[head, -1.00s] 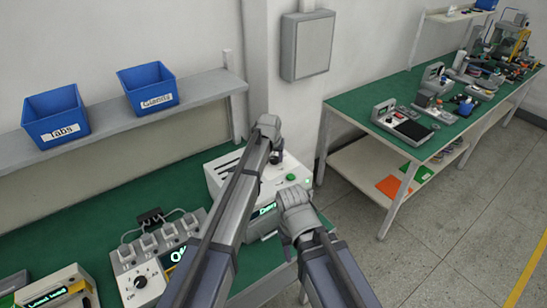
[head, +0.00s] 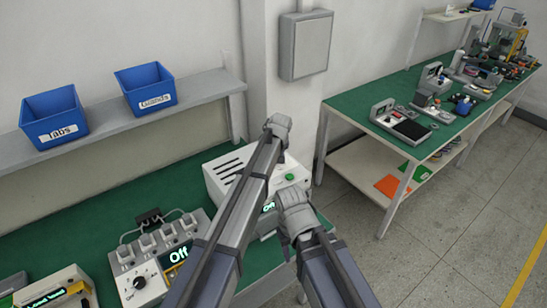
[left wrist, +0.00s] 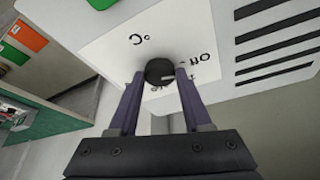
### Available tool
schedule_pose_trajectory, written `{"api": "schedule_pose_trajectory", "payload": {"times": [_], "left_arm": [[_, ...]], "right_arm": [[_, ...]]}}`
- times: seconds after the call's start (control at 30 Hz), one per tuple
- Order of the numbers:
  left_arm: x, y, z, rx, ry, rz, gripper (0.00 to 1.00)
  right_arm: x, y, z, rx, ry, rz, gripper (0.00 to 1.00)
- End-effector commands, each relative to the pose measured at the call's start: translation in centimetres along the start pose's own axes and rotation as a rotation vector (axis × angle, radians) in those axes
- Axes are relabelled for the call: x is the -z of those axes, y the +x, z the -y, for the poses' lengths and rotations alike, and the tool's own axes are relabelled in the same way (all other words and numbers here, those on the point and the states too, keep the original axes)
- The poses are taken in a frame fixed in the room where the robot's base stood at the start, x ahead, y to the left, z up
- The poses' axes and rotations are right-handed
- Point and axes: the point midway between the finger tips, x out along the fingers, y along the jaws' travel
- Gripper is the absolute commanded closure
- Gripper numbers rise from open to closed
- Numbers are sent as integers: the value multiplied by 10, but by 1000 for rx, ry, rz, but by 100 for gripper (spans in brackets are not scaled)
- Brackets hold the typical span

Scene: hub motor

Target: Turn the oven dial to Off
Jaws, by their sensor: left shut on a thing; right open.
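The oven (head: 225,170) is a white box with dark slots, a green button (head: 291,177) and a small display (head: 268,207) that reads Off. Its black dial (left wrist: 158,71) shows in the left wrist view on a white panel with upside-down lettering, including Off at the right. The dial's light mark points right, toward that lettering. My left gripper (left wrist: 158,88) is shut on the dial, one finger on each side. In the head view my left forearm hides the dial. My right gripper (head: 296,215) is open in front of the oven; its fingertips are not clear.
A unit with several sockets (head: 160,245) and its own Off display stands left of the oven on the green bench (head: 110,215). Blue bins (head: 55,115) sit on the shelf above. A second bench (head: 355,115) stands at the right, with open floor before it.

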Motion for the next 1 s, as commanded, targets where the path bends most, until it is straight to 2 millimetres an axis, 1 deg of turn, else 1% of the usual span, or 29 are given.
{"api": "schedule_pose_trajectory", "payload": {"times": [0.27, 0.3, 0.5, 0.53, 0.8, 1.0], "left_arm": [[-1, 0, 0, 0, -2, 2, 100], [-1, 0, 0, 0, -2, 2, 47], [0, 0, 0, 0, -1, 1, 24], [0, 0, 0, 0, -1, 1, 22], [0, -1, 0, 0, 0, 1, 22], [0, -10, 0, 0, 0, 1, 22]], "right_arm": [[0, 0, 0, 0, 0, 0, 50], [0, 0, 0, 0, 0, 0, 50], [0, 0, 0, 0, 0, 0, 50], [0, 0, 0, 0, 0, 0, 50], [0, -1, 0, 0, 0, 0, 50], [-1, -10, -1, 0, 0, 0, 50]]}}
